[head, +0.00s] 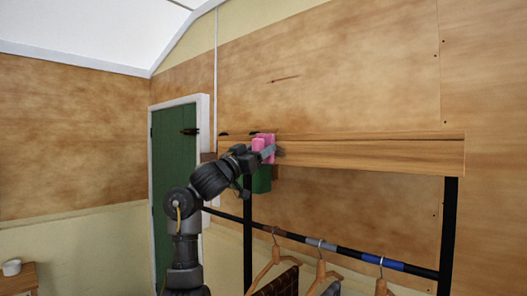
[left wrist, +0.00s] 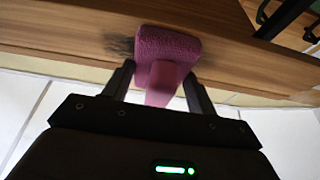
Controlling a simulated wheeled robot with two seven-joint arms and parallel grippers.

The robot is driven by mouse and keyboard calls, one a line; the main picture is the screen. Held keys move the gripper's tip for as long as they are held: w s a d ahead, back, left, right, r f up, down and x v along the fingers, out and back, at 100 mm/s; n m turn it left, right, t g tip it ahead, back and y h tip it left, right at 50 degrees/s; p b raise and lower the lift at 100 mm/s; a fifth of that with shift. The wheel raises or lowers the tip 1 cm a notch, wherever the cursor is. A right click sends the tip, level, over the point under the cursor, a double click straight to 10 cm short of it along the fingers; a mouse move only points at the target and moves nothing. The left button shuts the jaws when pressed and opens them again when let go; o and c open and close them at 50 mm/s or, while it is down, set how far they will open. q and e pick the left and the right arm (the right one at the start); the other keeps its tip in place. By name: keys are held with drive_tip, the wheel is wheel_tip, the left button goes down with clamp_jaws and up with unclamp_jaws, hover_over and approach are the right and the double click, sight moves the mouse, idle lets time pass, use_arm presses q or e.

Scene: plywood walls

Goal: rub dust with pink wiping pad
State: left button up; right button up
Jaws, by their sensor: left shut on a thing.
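The pink wiping pad (head: 265,138) is up against the front of a wooden shelf board (head: 370,155) in the head view. My left gripper (head: 262,152) is shut on the pad's handle. In the left wrist view the pad (left wrist: 168,43) has its stem between the two fingers (left wrist: 158,78) and its broad face toward the wood; whether it touches cannot be told. A dark grey dust smudge (left wrist: 122,47) shows on the wood beside the pad. A greyish patch of dust (head: 281,152) also shows just right of the pad in the head view. My right gripper is not in view.
The board tops a black rack (head: 449,225) with a rail and several wooden hangers (head: 320,268) with clothes below. A green thing (head: 262,180) is under the board behind my gripper. A green door (head: 174,160) stands left. The board's right part is clear.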

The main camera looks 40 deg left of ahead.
sight(287, 145)
use_arm(q)
drive_tip(key=shift+a, duration=1.65)
drive_tip(key=a, duration=0.3)
drive_tip(key=shift+a, duration=0.2)
drive_tip(key=shift+d, duration=0.15)
drive_tip(key=shift+w+d+b, duration=0.1)
drive_tip(key=shift+d+b, duration=0.2)
drive_tip(key=shift+d, duration=4.9)
drive_tip(key=shift+d, duration=0.1)
drive_tip(key=shift+d, duration=1.55)
